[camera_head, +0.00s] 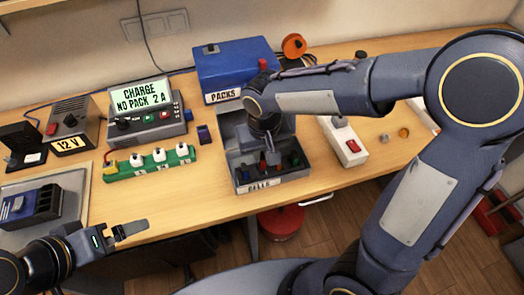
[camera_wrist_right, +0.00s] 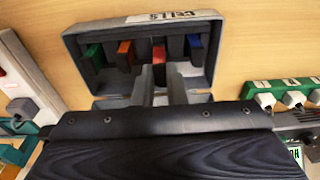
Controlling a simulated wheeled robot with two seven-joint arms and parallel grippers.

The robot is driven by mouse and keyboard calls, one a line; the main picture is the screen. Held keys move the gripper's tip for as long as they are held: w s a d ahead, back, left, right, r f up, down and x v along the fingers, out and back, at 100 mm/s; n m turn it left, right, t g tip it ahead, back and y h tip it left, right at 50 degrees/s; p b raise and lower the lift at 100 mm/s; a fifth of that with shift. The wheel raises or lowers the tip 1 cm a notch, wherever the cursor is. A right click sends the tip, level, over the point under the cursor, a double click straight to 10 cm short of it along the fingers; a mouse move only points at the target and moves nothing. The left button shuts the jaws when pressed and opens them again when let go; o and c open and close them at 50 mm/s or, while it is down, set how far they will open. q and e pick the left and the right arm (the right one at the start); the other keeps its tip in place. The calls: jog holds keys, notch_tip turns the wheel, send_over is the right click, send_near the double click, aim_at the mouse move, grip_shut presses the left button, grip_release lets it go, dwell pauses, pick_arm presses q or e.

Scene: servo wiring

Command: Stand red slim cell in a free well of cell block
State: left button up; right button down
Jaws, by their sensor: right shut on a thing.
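The red slim cell (camera_wrist_right: 159,62) is in the open grey bin labelled CELLS (camera_head: 262,184), among green, orange and blue cells. My right gripper (camera_head: 270,158) reaches down into this bin. In the right wrist view its two fingers (camera_wrist_right: 161,84) are shut on the red cell, one on each side. A dark block with slots (camera_head: 47,203), apparently the cell block, stands on a grey mat at the far left; its wells are too small to tell free from filled. My left gripper (camera_head: 131,230) hangs near the table's front edge; its jaw gap does not show.
A blue PACKS box (camera_head: 236,68) stands behind the bin. A charger with a lit screen (camera_head: 146,107) and a green power strip (camera_head: 150,164) lie between the bin and the left mat. A white switch strip (camera_head: 346,143) is right of the bin.

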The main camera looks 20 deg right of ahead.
aim_at(262, 156)
jog(key=shift+f+b, duration=1.3)
jog(key=shift+f, duration=0.3)
jog(key=c, duration=1.4)
grip_release()
jog(key=r, duration=0.7)
jog(key=shift+s+r, duration=0.4)
jog(key=s+d+t+y, duration=0.1)
jog(key=s+d, duration=0.2)
jog(key=s, duration=0.2)
jog(key=s+d+m+t+y, duration=0.1)
jog(key=s+d+t, duration=0.1)
jog(key=s, duration=0.3)
jog(key=s+d+m+t+y, duration=0.1)
jog(key=s+d, duration=0.3)
jog(key=s, duration=0.1)
jog(key=shift+d+f+y, duration=0.1)
jog(key=shift+f+y, duration=0.3)
